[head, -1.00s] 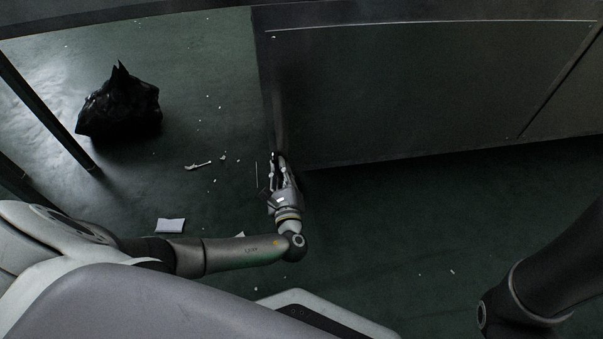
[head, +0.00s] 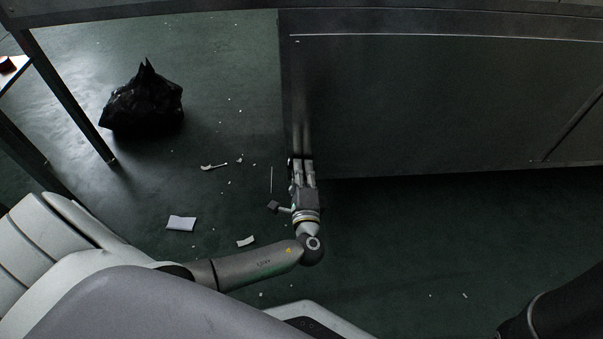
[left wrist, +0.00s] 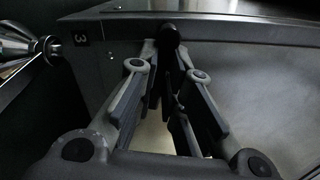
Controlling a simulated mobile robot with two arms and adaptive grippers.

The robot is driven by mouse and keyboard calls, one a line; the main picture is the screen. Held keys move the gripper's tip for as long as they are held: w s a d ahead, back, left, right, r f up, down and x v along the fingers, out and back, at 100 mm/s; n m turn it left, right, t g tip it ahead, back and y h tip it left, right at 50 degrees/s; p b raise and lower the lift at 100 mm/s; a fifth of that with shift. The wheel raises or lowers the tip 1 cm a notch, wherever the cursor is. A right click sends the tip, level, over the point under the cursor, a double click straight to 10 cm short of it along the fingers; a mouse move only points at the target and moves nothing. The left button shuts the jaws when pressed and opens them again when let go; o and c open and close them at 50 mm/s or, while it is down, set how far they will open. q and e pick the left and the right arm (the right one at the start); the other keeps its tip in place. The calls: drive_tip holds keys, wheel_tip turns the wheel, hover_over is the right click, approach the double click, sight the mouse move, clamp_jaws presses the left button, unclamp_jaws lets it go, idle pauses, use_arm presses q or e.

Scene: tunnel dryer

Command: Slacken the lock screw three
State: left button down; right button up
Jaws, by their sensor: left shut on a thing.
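In the left wrist view, a black round knob (left wrist: 169,37), which I take for lock screw three, stands at the panel's upper edge, right of a label with the number 3 (left wrist: 82,39). My left gripper (left wrist: 166,62) has its fingertips at this knob and is shut on it; the fingers hide its lower part. In the head view, my left gripper (head: 302,165) points at the left end of the dark dryer panel (head: 430,110), near its lower edge. The knob cannot be made out there. My right gripper is not in view.
A shiny metal cone-shaped part (left wrist: 28,46) sits left of the label. In the head view, a black bag (head: 143,100) lies on the green floor, with white scraps such as a paper piece (head: 181,223) nearby. A thin post (head: 75,105) stands left of the bag.

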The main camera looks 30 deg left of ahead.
use_arm(q)
drive_tip(key=shift+a+r+n+b, duration=0.1)
drive_tip(key=shift+r+n+b, duration=0.25)
drive_tip(key=shift+n, duration=0.75)
drive_tip(key=c, duration=1.5)
unclamp_jaws()
drive_tip(key=shift+r, duration=0.1)
